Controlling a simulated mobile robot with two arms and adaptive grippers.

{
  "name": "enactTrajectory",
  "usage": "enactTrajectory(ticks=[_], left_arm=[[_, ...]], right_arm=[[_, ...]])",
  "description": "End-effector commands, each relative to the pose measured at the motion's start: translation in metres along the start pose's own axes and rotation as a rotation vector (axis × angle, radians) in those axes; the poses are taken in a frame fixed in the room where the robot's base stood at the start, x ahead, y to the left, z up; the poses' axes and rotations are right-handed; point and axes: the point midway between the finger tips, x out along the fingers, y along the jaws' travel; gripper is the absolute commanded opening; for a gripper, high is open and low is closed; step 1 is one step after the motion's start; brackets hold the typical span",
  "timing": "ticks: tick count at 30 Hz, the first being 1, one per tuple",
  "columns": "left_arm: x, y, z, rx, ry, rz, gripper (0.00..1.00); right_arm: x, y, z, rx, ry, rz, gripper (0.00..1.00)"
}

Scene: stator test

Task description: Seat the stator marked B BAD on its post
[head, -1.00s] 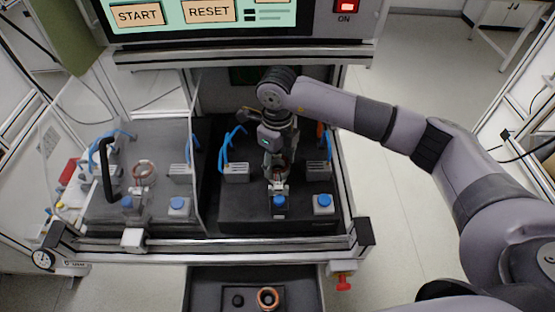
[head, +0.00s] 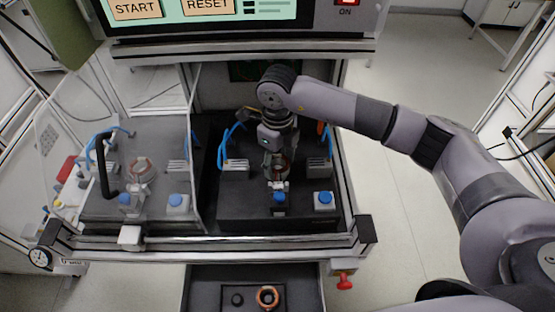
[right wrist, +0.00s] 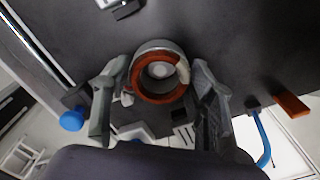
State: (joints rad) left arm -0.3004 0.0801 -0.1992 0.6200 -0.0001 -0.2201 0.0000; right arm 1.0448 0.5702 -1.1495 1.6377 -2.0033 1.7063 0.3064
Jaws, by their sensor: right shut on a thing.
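My right gripper (head: 277,168) is over the right-hand test bay. Its fingers (right wrist: 158,112) are shut on a stator, a grey ring with a copper-red winding (right wrist: 160,92). The stator also shows between the fingers in the head view (head: 283,168). A pale round form shows inside the ring in the right wrist view, but I cannot tell how far the stator sits on a post. No B BAD marking is readable. A second stator (head: 140,168) stands in the left bay, seen through a clear panel. My left gripper is not in view.
A blue-buttoned block (head: 323,200) stands front right of the gripper. Blue hoses and grey connector blocks (head: 236,164) flank it. An open drawer below holds another copper ring part (head: 268,297). The console overhangs above.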

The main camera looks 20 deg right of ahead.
Motion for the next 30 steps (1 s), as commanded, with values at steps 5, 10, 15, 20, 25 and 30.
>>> enactTrajectory(ticks=[5,10,15,20,25,30], left_arm=[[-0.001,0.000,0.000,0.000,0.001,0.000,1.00],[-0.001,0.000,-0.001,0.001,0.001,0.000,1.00],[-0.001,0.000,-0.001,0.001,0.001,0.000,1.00],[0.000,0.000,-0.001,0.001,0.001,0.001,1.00],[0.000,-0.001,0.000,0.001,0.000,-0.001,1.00],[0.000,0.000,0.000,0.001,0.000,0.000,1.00]], right_arm=[[-0.001,0.000,0.000,0.000,-0.002,-0.001,0.51],[-0.001,0.000,0.000,0.000,-0.001,-0.001,0.63],[-0.001,0.000,0.000,0.000,-0.001,0.000,0.74],[-0.001,0.000,0.000,0.000,0.000,0.000,0.74],[-0.001,0.000,0.000,0.000,0.001,0.000,0.74],[-0.021,-0.001,0.001,0.000,-0.004,-0.002,0.74]])
